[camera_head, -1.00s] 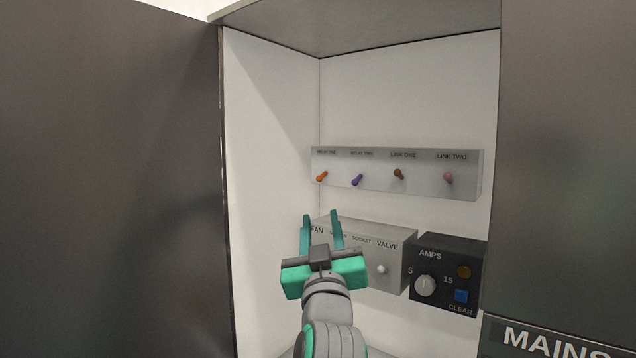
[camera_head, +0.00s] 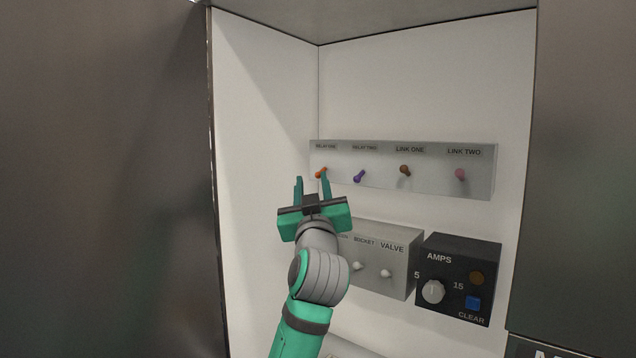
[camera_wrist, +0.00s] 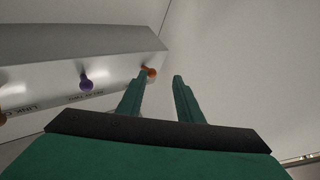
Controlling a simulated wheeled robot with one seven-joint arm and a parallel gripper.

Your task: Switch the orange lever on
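The orange lever (camera_head: 321,173) is at the left end of the upper grey switch box (camera_head: 436,180), under a small label. Its knob points down and to the left. My gripper (camera_head: 311,180) is open and empty just below and in front of it, with the right finger overlapping the lever in the head view. In the wrist view the orange lever (camera_wrist: 149,72) shows beyond the tip of the left finger, and my gripper (camera_wrist: 158,80) has a clear gap between its fingers. I cannot tell whether the finger touches the lever.
The purple lever (camera_head: 359,176) is close to the right of the orange one, then the brown (camera_head: 405,170) and pink (camera_head: 460,174) levers. Below are a grey box with VALVE (camera_head: 398,259) and a black AMPS box (camera_head: 483,250). A bare white cabinet wall (camera_head: 262,150) is on the left.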

